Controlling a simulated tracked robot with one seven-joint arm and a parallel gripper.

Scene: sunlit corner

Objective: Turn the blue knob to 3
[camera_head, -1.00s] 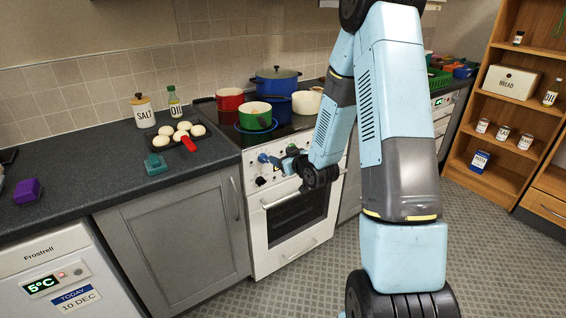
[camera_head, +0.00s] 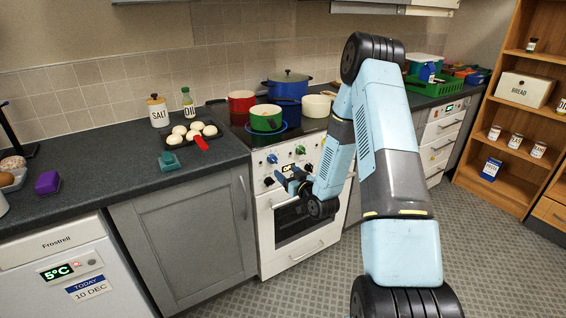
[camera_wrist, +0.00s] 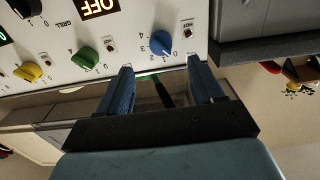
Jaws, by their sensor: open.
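The blue knob (camera_head: 271,159) is at the upper left of the white oven's front panel in the head view. In the wrist view, which is upside down, the blue knob (camera_wrist: 160,43) has printed numbers around it, and its white mark seems to point toward the 0. My gripper (camera_wrist: 158,63) is open, its two blue fingers apart and empty, with the knob beyond the gap between the tips. In the head view my gripper (camera_head: 285,181) is in front of the panel, below and right of the knob, apart from it.
A green knob (camera_wrist: 88,57) and a yellow knob (camera_wrist: 28,72) stand in the same row. An OFF display (camera_wrist: 98,8) and a black knob (camera_head: 268,181) are also on the panel. An oven handle (camera_head: 290,200) runs below. Pots (camera_head: 265,119) stand on the hob above.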

